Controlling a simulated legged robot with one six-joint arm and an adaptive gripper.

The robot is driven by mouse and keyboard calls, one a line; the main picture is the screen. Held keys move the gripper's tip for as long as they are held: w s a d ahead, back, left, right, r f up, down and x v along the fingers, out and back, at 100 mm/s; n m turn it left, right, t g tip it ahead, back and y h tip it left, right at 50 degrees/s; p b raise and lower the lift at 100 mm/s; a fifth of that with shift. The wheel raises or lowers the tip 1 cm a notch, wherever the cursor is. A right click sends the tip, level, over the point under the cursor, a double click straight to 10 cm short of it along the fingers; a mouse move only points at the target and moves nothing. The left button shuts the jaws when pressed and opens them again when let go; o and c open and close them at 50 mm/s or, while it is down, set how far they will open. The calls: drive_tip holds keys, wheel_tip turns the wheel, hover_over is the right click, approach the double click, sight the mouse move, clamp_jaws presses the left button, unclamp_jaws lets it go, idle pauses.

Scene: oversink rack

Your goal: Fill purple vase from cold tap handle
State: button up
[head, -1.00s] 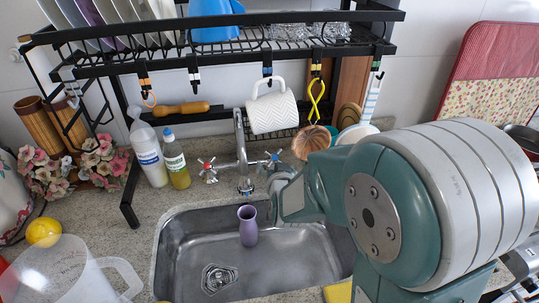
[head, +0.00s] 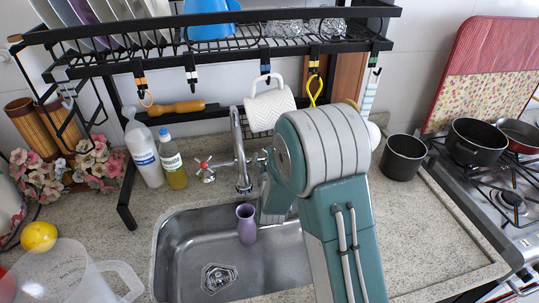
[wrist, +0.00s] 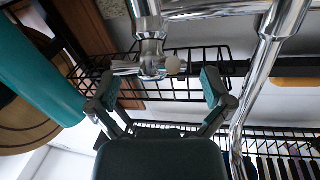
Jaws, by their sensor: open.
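The purple vase (head: 246,226) stands upright in the sink, below the chrome tap spout (head: 238,140). The cold tap handle (head: 262,156) is right of the spout, mostly hidden behind my arm in the head view. The red-marked handle (head: 205,170) is on the left. In the wrist view my gripper (wrist: 160,90) is open and empty, its two fingers spread. A chrome tap handle (wrist: 150,66) with a pale knob lies just beyond, between the fingertips; contact cannot be told. The spout (wrist: 262,75) rises on the right there. My fingers are hidden in the head view.
The black over-sink rack (head: 220,55) spans above, with a white mug (head: 268,107) hanging near my arm. Bottles (head: 146,155) stand left of the tap. A dark pot (head: 403,157) and the stove (head: 500,200) are at right.

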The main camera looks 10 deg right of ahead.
drive_tip(key=shift+w, duration=0.55)
drive_tip(key=shift+d, duration=0.1)
drive_tip(key=c, duration=1.1)
drive_tip(key=shift+s, duration=0.1)
